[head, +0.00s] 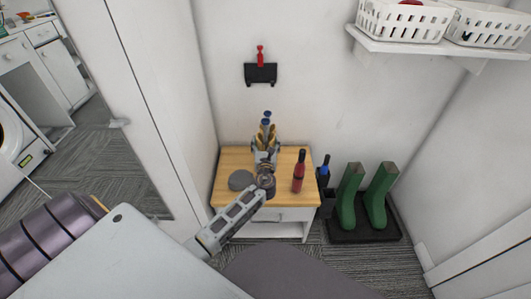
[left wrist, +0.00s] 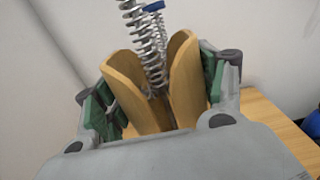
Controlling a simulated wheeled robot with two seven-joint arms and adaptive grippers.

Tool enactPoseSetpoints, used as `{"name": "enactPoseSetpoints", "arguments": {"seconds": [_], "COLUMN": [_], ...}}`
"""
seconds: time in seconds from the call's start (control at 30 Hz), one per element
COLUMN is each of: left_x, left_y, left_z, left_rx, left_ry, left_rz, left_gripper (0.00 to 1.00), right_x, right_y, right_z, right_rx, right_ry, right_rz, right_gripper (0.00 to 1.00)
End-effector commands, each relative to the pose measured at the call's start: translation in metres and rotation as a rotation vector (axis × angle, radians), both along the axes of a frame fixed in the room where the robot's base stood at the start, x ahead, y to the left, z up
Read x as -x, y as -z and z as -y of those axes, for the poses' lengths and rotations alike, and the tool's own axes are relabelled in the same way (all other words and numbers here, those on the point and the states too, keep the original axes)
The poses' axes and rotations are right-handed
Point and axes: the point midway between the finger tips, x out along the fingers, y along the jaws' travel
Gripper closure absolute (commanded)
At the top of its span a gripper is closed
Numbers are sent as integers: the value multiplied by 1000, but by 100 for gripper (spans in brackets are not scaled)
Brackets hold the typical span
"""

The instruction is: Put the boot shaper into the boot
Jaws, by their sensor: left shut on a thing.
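The boot shaper (left wrist: 188,85) has light wooden halves, coiled metal springs and a blue part. It stands roughly upright in my left gripper (left wrist: 160,95), which is shut on its wooden sides with green pads. In the head view my left gripper (head: 265,158) is over the back middle of a wood-topped cabinet, with the shaper's blue ends (head: 267,114) above it. Whether the shaper touches the top is hidden. Two green boots stand upright to the right, a left one (head: 348,200) and a right one (head: 377,202), apart from the gripper. My right gripper is not in view.
The cabinet top (head: 228,157) bears a grey round tin (head: 241,180) and a red bottle (head: 299,172). A dark blue-topped bottle (head: 324,170) stands at its right edge. The boots are on a black tray (head: 364,235). A shelf (head: 440,47) with white baskets hangs at upper right.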

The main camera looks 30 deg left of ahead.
Motion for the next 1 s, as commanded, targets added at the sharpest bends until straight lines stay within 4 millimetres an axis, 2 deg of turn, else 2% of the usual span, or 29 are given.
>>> {"name": "enactPoseSetpoints", "arguments": {"seconds": [0.33,0.53,0.8,1.0], "left_x": [0,0,0,0], "left_y": [-1,10,36,41], "left_z": [0,0,0,0], "left_rx": [-1,1,0,0], "left_ry": [0,0,0,0], "left_rz": [3,3,1,2], "left_gripper": [81,81,81,81], "right_x": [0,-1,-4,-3], "right_y": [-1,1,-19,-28], "right_z": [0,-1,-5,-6], "right_rx": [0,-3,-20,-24], "right_ry": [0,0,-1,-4], "right_rz": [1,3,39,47], "right_gripper": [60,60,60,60]}}
